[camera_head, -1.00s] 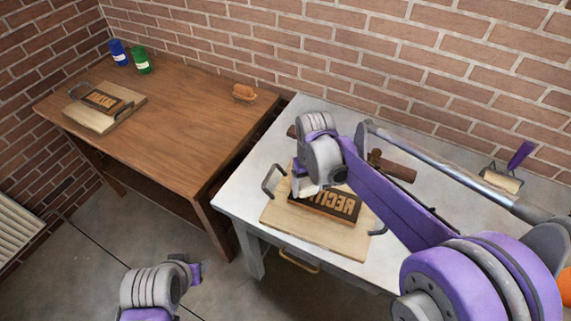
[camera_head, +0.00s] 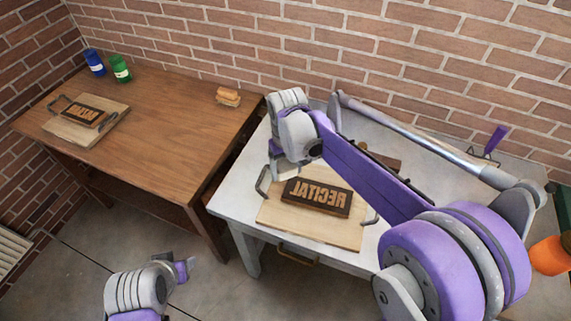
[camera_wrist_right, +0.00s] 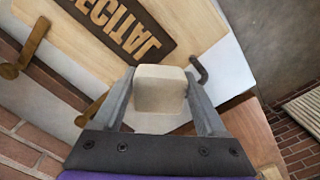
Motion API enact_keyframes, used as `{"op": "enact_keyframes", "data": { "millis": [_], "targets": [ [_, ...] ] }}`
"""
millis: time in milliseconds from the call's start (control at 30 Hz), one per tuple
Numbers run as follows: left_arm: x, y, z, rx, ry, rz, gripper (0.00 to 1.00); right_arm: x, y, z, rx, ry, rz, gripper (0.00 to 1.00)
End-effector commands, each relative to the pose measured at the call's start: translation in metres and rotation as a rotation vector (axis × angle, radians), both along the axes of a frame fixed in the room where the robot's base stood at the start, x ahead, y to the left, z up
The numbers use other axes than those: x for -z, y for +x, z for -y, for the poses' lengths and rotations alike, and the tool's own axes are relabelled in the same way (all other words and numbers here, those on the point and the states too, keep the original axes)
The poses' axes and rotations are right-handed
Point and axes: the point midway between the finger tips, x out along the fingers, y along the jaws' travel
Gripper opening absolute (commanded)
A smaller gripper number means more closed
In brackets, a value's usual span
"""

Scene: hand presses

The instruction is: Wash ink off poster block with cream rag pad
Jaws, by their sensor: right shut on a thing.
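The poster block (camera_head: 316,196), dark with raised tan mirrored letters reading RECITAL, lies on a pale wooden board (camera_head: 310,228) on the grey table. It also shows in the right wrist view (camera_wrist_right: 120,25), where its letters look tan and its sides dark. My right gripper (camera_head: 276,170) is at the left end of the block, near the board's left handle. In the right wrist view my right gripper (camera_wrist_right: 160,88) is shut on the cream rag pad (camera_wrist_right: 160,92), beside the block's lettered end and clear of the letters. My left gripper (camera_head: 185,268) is low over the floor; its jaws are unclear.
A brown table (camera_head: 160,120) at left holds a second lettered block (camera_head: 83,115) on a board, a blue can (camera_head: 94,64), a green can (camera_head: 121,70) and an orange-brown item (camera_head: 228,96). My right arm hides part of the grey table (camera_head: 232,200). A brick wall stands behind.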

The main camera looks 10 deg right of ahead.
Motion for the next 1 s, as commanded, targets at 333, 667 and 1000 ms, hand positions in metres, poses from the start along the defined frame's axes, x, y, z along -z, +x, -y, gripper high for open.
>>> {"op": "enact_keyframes", "data": {
  "millis": [333,667,1000],
  "targets": [
    [-0.017,0.008,0.000,0.000,0.000,0.015,0.50,-0.025,0.006,0.001,0.001,0.000,0.000,0.14],
    [-0.016,0.007,0.000,0.000,0.000,0.014,0.50,-0.024,0.005,0.001,0.001,0.000,-0.001,0.14],
    [-0.016,0.007,0.000,0.000,0.000,0.014,0.50,-0.024,0.005,0.001,0.001,0.000,-0.001,0.14]
  ]
}}
